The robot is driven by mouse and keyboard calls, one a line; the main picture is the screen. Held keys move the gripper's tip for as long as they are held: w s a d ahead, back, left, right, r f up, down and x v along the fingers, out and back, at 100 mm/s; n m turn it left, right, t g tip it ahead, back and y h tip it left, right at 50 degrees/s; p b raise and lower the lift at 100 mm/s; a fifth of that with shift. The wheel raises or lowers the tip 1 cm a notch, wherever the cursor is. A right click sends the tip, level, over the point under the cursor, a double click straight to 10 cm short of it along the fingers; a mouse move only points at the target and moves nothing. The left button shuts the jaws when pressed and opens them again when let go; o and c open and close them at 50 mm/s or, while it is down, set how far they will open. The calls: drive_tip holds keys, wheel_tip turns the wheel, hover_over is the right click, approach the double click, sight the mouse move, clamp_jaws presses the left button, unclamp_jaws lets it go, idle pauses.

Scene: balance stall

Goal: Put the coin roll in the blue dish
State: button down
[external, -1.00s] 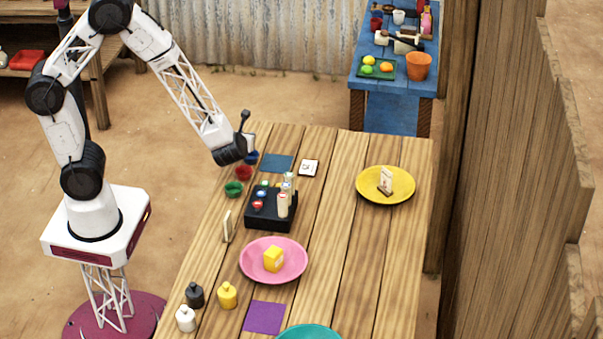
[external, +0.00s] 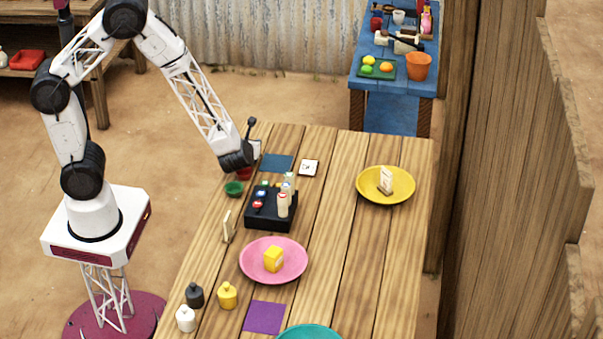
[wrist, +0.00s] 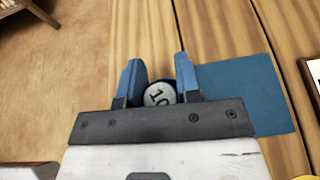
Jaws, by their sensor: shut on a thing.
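My gripper (external: 238,160) is over the far left part of the wooden table. In the wrist view its two blue fingers (wrist: 158,74) are shut on the coin roll (wrist: 159,94), whose pale round end shows a "10". A dark blue curved rim (wrist: 150,84), likely the blue dish, shows right around the roll's end between the fingers. In the external view my gripper hides the blue dish and the roll. I cannot tell whether the roll touches the dish floor.
Red (external: 244,174) and green (external: 234,188) small dishes stand just nearer than my gripper. A black tray (external: 262,222) with upright rolls and small items is to the right. A flat blue square (external: 277,163) lies beside my gripper.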

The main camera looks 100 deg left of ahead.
drive_tip(key=shift+f, duration=0.3)
drive_tip(key=c, duration=0.8)
unclamp_jaws()
drive_tip(key=shift+r, duration=0.2)
drive_tip(key=shift+v, duration=5.95)
drive_tip(key=shift+d, duration=0.1)
drive_tip(key=s+d+r+n+h, duration=0.4)
drive_tip(key=s+d+r+n, duration=0.2)
drive_tip(key=d+r, duration=0.1)
drive_tip(key=s+d+r+n+t+h, duration=0.1)
drive_tip(key=s+d+r+n+h, duration=0.4)
drive_tip(key=r, duration=0.4)
drive_tip(key=s+d+r+n+h, duration=0.4)
drive_tip(key=s+d+r+n, duration=0.3)
drive_tip(key=s+d+r, duration=0.1)
drive_tip(key=shift+s+d+t+h, duration=0.2)
drive_tip(key=shift+d+t+h, duration=0.15)
drive_tip(key=shift+d, duration=0.45)
